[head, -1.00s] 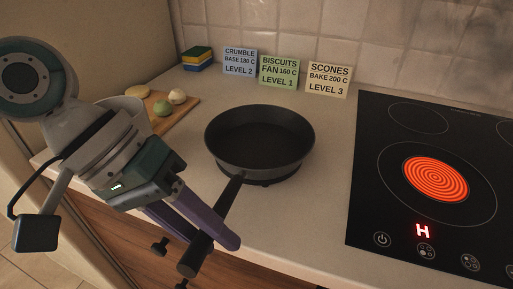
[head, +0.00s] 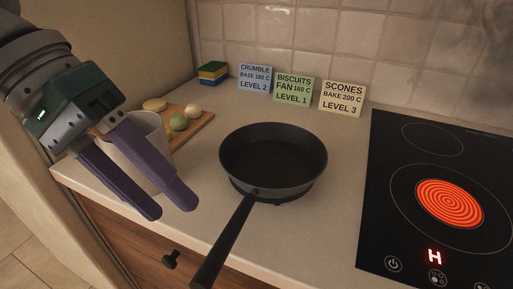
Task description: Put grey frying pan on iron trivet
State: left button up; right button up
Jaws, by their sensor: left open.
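The grey frying pan (head: 273,158) stands upright on the counter's middle, its long dark handle (head: 228,236) pointing toward the front edge and past it. Under the pan a dark rim with small feet shows, the iron trivet (head: 286,202); most of it is hidden by the pan. The pan appears to rest on it. My left gripper (head: 168,209) is open and empty, left of the pan and apart from the handle. My right gripper is not in view.
A black hob (head: 397,222) with a glowing red ring (head: 449,203) is at the right. A pale container (head: 151,126) stands behind my left fingers, beside a wooden board (head: 196,130) with several round items. Cards (head: 297,90) and sponges (head: 213,72) stand along the wall.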

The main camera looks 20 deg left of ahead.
aim_at(198, 281)
pick_arm(q)
jog(key=s+d+f+m, duration=0.1)
jog(key=s+d+f, duration=0.1)
jog(key=s+d+f+m, duration=0.1)
jog(key=d+f+m, duration=0.1)
jog(key=shift+s+f+m+y, duration=0.15)
jog(key=shift+s+m+y, duration=0.15)
jog(key=shift+s+y, duration=0.1)
jog(key=s+a+f+t+y, duration=0.2)
jog(key=s+a+f+y, duration=0.1)
jog(key=s+a+y, duration=0.1)
jog(key=shift+s+a+f+y, duration=0.2)
jog(key=shift+s+y, duration=0.6)
jog(key=shift+s, duration=0.4)
